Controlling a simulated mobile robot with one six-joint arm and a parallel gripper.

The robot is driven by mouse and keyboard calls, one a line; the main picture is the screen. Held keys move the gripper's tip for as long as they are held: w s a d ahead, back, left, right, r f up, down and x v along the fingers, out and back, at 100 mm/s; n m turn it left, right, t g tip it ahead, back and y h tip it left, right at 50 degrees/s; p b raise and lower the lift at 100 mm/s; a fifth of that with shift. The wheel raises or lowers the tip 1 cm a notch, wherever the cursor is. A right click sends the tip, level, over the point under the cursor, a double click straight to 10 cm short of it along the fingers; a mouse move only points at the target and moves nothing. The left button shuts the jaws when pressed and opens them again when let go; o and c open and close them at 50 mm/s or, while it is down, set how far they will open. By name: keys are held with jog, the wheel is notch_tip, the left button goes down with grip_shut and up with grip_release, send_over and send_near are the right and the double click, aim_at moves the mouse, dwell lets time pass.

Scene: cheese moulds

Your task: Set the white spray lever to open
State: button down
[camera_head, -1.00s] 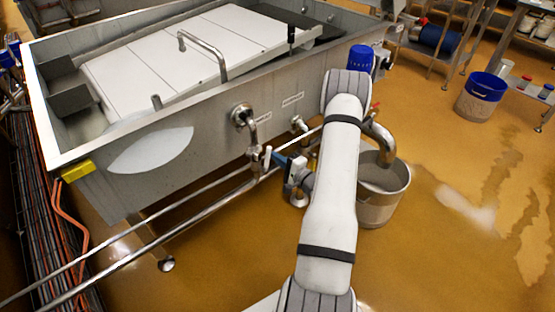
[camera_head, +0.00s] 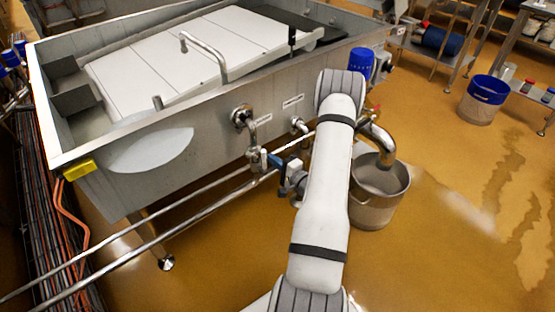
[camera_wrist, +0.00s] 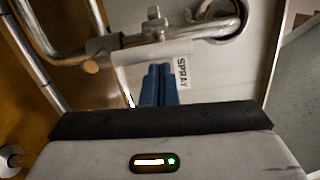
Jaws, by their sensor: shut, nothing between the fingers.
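The white spray lever (camera_wrist: 135,54) shows in the wrist view as a pale bar lying along the steel pipe, beside the valve stem (camera_wrist: 155,22). A tag reading SPRAY (camera_wrist: 182,72) is next to it. In the head view the lever (camera_head: 264,159) is a small white upright piece on the pipework in front of the tank. My gripper (camera_wrist: 158,70) has its blue fingers together with nothing between them. Its tips are at the lever's near side; I cannot tell whether they touch. In the head view the gripper (camera_head: 274,160) is just right of the lever.
The steel tank (camera_head: 195,160) stands behind the pipework. Long pipes (camera_head: 150,235) run low in front of it. Another valve with a tag (camera_head: 299,125) is to the right. A metal bucket (camera_head: 372,212) stands beside my arm. The floor at right is mostly open.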

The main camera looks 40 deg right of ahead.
jog(key=s+d+p, duration=0.1)
jog(key=s+d, duration=0.4)
jog(key=s, duration=0.5)
jog(key=shift+s+d+p, duration=0.15)
jog(key=shift+d+p, duration=0.05)
jog(key=shift+p, duration=0.1)
jog(key=shift+r, duration=0.1)
